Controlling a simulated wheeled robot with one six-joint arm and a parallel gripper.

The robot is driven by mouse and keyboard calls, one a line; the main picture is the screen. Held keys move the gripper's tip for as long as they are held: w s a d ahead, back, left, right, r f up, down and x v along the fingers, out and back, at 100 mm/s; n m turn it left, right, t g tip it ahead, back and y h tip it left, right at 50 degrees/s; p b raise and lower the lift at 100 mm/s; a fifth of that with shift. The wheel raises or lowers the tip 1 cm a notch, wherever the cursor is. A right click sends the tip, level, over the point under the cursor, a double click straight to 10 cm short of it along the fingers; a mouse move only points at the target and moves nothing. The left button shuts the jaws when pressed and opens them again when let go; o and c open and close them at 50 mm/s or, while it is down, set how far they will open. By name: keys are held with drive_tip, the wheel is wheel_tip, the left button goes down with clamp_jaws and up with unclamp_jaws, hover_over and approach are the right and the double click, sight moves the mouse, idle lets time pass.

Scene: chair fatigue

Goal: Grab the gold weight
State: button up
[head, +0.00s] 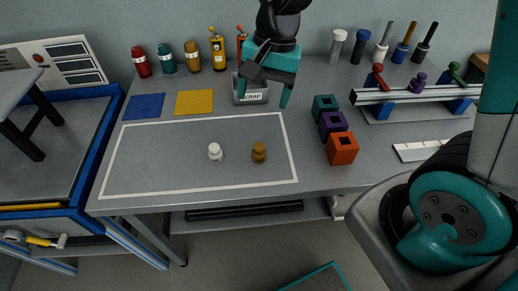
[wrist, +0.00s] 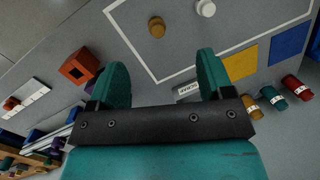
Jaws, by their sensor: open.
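The gold weight (head: 259,152) is a small knobbed brass-brown piece standing upright inside the white-outlined rectangle on the grey table. It also shows in the wrist view (wrist: 156,27), beyond my fingertips and a little left of the gap's middle. A similar white weight (head: 215,152) stands to its left in the head view and to its right in the wrist view (wrist: 205,8). My gripper (head: 264,96) is open and empty, above the back of the table near the scrap bin (head: 252,96). It is apart from the gold weight, which lies nearer the front edge.
Blue (head: 143,107) and yellow (head: 194,103) squares lie at the back left, with several bottles behind them. Green, purple and orange (head: 342,149) hollow blocks stand right of the outline. A clamp rack (head: 418,95) is farther right. The outlined area is otherwise clear.

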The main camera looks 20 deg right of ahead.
sight(259, 145)
drive_tip(key=w+f+m, duration=0.1)
drive_tip(key=f+m, duration=0.1)
drive_tip(key=f, duration=0.3)
drive_tip(key=w+f+m, duration=0.1)
drive_tip(key=f, duration=0.5)
drive_tip(key=w+d+f+m+p, duration=0.1)
drive_tip(key=f+m, duration=0.1)
drive_tip(key=f, duration=0.3)
drive_tip(key=shift+w+f+m+g+h, duration=0.2)
drive_tip(key=shift+w+m+g+h, duration=0.1)
drive_tip(key=shift+h, duration=0.1)
drive_tip(key=shift+s+a+f+p, duration=0.1)
drive_tip(key=shift+f+p, duration=0.1)
drive_tip(key=shift+f, duration=0.85)
drive_tip(key=shift+w+a+f+p, duration=0.1)
drive_tip(key=shift+f+p, duration=0.15)
drive_tip(key=shift+f, duration=0.75)
drive_tip(key=shift+s+a+f+p, duration=0.1)
drive_tip(key=shift+f+p, duration=0.1)
drive_tip(key=shift+f, duration=0.85)
drive_tip(key=c, duration=1.2)
drive_tip(key=shift+r, duration=0.15)
